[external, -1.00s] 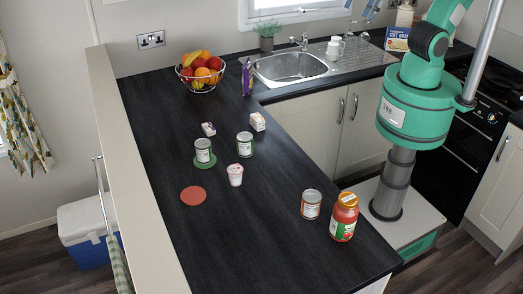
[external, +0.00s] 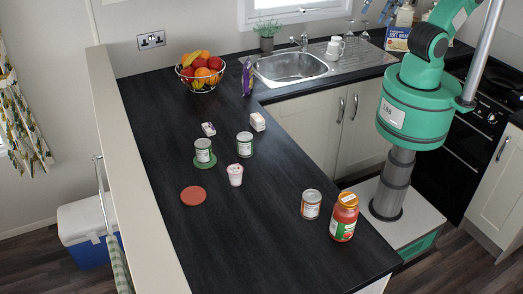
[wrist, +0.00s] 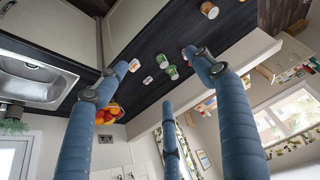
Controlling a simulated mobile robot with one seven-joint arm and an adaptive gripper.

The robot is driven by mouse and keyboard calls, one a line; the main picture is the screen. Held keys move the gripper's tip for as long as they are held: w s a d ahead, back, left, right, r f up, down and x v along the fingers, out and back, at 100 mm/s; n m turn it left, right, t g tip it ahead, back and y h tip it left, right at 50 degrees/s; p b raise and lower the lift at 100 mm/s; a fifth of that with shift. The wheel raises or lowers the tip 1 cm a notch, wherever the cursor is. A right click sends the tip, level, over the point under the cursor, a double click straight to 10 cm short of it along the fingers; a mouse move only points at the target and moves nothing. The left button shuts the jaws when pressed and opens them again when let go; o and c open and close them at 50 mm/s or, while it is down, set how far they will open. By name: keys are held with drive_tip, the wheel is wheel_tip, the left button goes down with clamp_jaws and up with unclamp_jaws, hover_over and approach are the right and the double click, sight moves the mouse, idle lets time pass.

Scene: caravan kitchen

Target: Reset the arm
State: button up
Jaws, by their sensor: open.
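My gripper (wrist: 163,78) has three blue fingers spread wide apart, with nothing between them in the wrist view. My green arm stands at the right, beyond the counter. The dark countertop (external: 230,225) holds several items well away from my gripper: a can on a green disc (external: 203,151), a second can (external: 245,145), a pink-and-white cup (external: 235,175), a third can (external: 311,204) and a red jar (external: 344,217).
A fruit basket (external: 201,73) and a purple packet (external: 247,77) stand near the sink (external: 290,67). Two small cartons and a red disc (external: 193,196) lie on the counter. A plant (external: 267,35), white mugs (external: 335,48) and a carton (external: 397,38) are at the back.

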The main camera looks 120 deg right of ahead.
wheel_tip(320, 180, down, 14)
drive_tip(key=b, duration=1.3)
